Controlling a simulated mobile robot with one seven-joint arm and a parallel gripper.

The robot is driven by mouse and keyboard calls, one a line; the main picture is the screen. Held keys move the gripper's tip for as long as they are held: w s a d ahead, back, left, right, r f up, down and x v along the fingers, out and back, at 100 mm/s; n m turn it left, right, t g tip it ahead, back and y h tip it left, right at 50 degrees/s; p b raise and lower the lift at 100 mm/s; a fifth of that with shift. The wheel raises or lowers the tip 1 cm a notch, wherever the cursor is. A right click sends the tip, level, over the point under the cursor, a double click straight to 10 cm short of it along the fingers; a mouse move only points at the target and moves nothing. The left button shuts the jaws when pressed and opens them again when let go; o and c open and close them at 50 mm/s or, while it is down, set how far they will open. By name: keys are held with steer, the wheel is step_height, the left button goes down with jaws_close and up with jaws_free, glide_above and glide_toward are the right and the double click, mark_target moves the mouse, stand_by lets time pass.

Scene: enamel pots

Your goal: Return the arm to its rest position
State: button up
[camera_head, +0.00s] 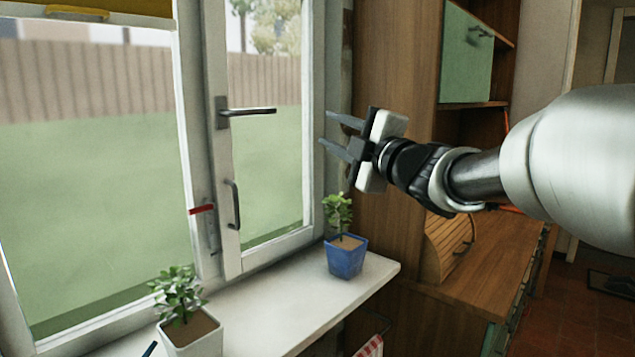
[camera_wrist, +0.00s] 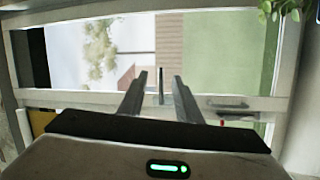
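My gripper (camera_head: 336,134) is up in the air in front of the window's right side, its fingers pointing left toward the frame. Its two fingers stand apart with nothing visible between them. In the wrist view the fingers of my gripper (camera_wrist: 158,85) are also apart, with a dark window handle (camera_wrist: 161,86) seen beyond the gap. In the head view that window handle (camera_head: 248,112) lies to the left of the fingertips, with clear space between. My arm reaches in from the right edge.
A blue pot (camera_head: 346,258) with a plant stands on the white sill (camera_head: 290,300) below my gripper. A white pot (camera_head: 192,335) stands front left. A wooden cabinet (camera_head: 395,55) is behind my gripper, and a wooden counter (camera_head: 490,255) is below my arm.

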steer(key=s+d+f+m+g+h, duration=0.3)
steer(key=s+d+f+m+h, duration=1)
steer(key=m, duration=0.3)
steer(key=s+a+f+m+g+y, duration=0.1)
steer(key=s+f+m+g, duration=0.25)
steer(key=s+f, duration=0.5)
steer(key=s+a+f+m+g+y, duration=0.1)
steer(key=s+f+m+g+y, duration=0.15)
steer(key=s+f+g, duration=0.6)
step_height(320, 180, up, 22)
steer(key=s+t+p, duration=0.2)
steer(key=t+p, duration=0.1)
steer(key=p, duration=1.7)
steer(key=shift+d+t+h, duration=0.2)
steer(key=shift+t+h, duration=0.2)
steer(key=shift+h, duration=0.05)
